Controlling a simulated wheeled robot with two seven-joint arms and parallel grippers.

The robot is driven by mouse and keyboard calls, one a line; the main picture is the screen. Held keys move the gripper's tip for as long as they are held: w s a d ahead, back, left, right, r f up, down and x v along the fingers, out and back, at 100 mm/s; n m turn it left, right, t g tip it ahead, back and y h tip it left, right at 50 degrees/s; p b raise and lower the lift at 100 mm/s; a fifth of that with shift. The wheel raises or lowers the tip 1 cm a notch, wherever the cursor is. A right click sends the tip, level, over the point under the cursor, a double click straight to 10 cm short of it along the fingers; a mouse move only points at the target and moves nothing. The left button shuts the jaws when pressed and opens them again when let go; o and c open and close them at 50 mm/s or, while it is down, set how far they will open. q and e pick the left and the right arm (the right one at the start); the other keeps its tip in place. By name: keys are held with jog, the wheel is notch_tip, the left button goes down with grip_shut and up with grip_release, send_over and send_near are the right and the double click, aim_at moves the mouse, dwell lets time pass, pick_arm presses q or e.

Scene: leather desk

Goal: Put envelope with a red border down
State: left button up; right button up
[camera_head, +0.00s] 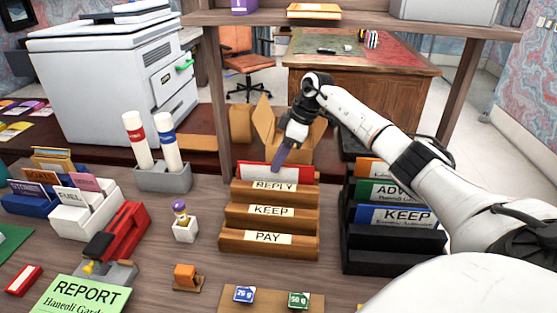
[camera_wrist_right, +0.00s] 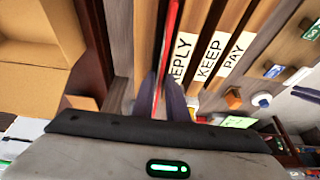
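The envelope with a red border (camera_head: 256,170) is white and red and stands upright in the rear slot, labelled REPLY, of the wooden letter rack (camera_head: 268,241). Its upper edge shows above the REPLY board. My right gripper (camera_head: 278,163) points down at the envelope's top from above and behind. In the right wrist view the envelope's red edge (camera_wrist_right: 171,30) runs between the two dark fingers (camera_wrist_right: 160,92), which are close together on either side of it. The envelope's lower part is hidden by the rack.
A black rack with binders (camera_head: 393,190) stands right of the letter rack, under my right arm. An open cardboard box (camera_head: 265,125) is behind. At left are a marker holder (camera_head: 163,178), a small white pot (camera_head: 185,230) and a red stapler-like tool (camera_head: 125,231).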

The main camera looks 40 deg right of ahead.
jog(key=shift+o, duration=0.7)
jog(key=shift+r, duration=0.1)
jog(key=shift+d+r, duration=0.1)
jog(key=shift+r, duration=0.15)
jog(key=v, duration=0.7)
jog(key=shift+s+b, duration=0.1)
jog(key=shift+b, duration=0.2)
jog(key=shift+s, duration=0.1)
